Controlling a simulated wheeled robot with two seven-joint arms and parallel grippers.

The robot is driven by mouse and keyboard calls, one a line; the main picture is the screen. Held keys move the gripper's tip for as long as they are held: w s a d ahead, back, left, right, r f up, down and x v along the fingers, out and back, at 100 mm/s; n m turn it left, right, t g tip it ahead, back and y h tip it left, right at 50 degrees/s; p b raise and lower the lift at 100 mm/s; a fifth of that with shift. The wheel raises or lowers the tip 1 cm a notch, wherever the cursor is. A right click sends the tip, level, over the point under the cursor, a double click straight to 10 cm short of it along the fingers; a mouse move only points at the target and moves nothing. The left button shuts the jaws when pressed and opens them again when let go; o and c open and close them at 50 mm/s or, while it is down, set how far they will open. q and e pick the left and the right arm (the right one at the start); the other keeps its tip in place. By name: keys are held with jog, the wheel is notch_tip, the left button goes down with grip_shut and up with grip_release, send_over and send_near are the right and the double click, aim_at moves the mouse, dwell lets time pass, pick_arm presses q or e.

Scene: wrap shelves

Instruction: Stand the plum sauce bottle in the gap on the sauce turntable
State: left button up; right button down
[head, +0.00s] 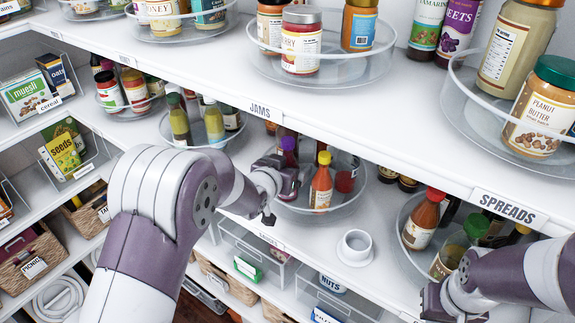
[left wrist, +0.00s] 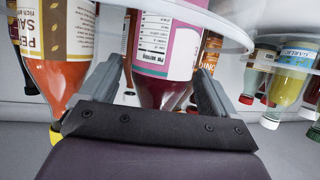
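A bottle with a purple cap (head: 289,146), which I take to be the plum sauce bottle, stands on the sauce turntable (head: 340,206), mostly hidden behind my left gripper (head: 284,186). In the left wrist view, which is upside down, its magenta label (left wrist: 166,38) shows between the fingers of my left gripper (left wrist: 160,82). The fingers are spread around its neck, with a gap showing on the left side. An orange-red sauce bottle (head: 321,186) stands beside it. My right gripper (head: 440,302) is low at the right; its fingers are not clear.
A turntable with several bottles (head: 421,222) is at the right, and another with oils (head: 214,124) at the left. The shelf above, labelled JAMS (head: 260,110), leaves little headroom.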

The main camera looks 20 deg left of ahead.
pick_arm(q)
jog(key=b+v, duration=0.2)
jog(key=v, duration=0.9)
jog(key=s+f+n+g+y, duration=0.1)
jog(key=s+f+g+y, duration=0.1)
jog(key=s+f+g, duration=1)
jog(key=s, duration=0.4)
jog(key=shift+s+n, duration=0.25)
jog(key=shift+n, duration=0.05)
jog(key=shift+s, duration=0.1)
